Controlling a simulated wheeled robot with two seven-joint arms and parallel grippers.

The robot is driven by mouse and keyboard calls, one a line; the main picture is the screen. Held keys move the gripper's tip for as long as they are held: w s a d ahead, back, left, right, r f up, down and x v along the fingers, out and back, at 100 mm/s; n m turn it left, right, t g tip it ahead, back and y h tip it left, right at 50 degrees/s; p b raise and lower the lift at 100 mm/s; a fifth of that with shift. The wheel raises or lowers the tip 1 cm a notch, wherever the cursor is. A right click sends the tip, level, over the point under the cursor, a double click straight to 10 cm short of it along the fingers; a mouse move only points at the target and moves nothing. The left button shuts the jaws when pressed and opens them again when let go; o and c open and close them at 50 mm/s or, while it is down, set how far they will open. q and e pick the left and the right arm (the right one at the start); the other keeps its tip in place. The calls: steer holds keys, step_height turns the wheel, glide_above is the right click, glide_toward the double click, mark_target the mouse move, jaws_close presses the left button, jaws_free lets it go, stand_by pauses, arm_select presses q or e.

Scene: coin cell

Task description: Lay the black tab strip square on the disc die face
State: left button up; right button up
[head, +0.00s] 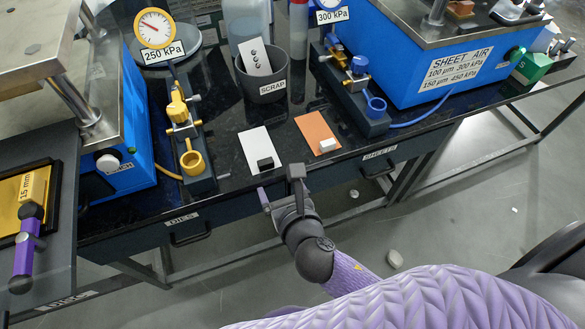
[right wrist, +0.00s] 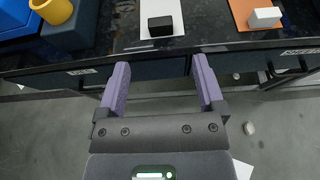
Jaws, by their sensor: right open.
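A small black block (head: 265,164) lies on the near end of a white sheet (head: 254,143) on the dark bench. It also shows in the right wrist view (right wrist: 160,26). It is the only small black piece I make out; I cannot tell whether it is the tab strip. My right gripper (head: 279,188) is open and empty, just off the bench's front edge, short of the black block. Its two purple fingers stand apart in the right wrist view (right wrist: 161,68). A gold plate marked 15 mm (head: 12,205) lies at far left; I cannot make out a disc on it.
A white block (head: 328,145) lies on an orange sheet (head: 313,130). Blue presses flank the bench. A purple rod with black knobs (head: 24,262) is at left.

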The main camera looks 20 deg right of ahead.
steer(key=s+d+f+m+g, duration=0.2)
steer(key=s+f+m+g, duration=0.15)
steer(key=f+m, duration=0.4)
steer(key=s+d+f+m+g, duration=0.3)
steer(key=s+f+m, duration=0.2)
steer(key=f, duration=0.5)
steer(key=s+d+f+m+g, duration=0.2)
steer(key=s+f+m, duration=0.3)
steer(key=s+m, duration=0.5)
steer(key=s+d+f+m+g, duration=0.2)
steer(key=s+f+m+g, duration=0.2)
steer(key=s+m, duration=0.7)
step_height(320, 180, down, 2)
steer(key=shift+s+d+f+h, duration=0.15)
steer(key=shift+s+d+h, duration=0.1)
steer(key=shift+h, duration=0.05)
steer(key=f+b, duration=0.1)
steer(key=b, duration=0.1)
steer(key=f+b, duration=0.1)
steer(key=f, duration=0.1)
steer(key=f+b, duration=0.2)
steer(key=shift+s+d+f+b, duration=0.1)
steer(key=shift+s+f+b, duration=0.15)
steer(key=shift+b, duration=0.1)
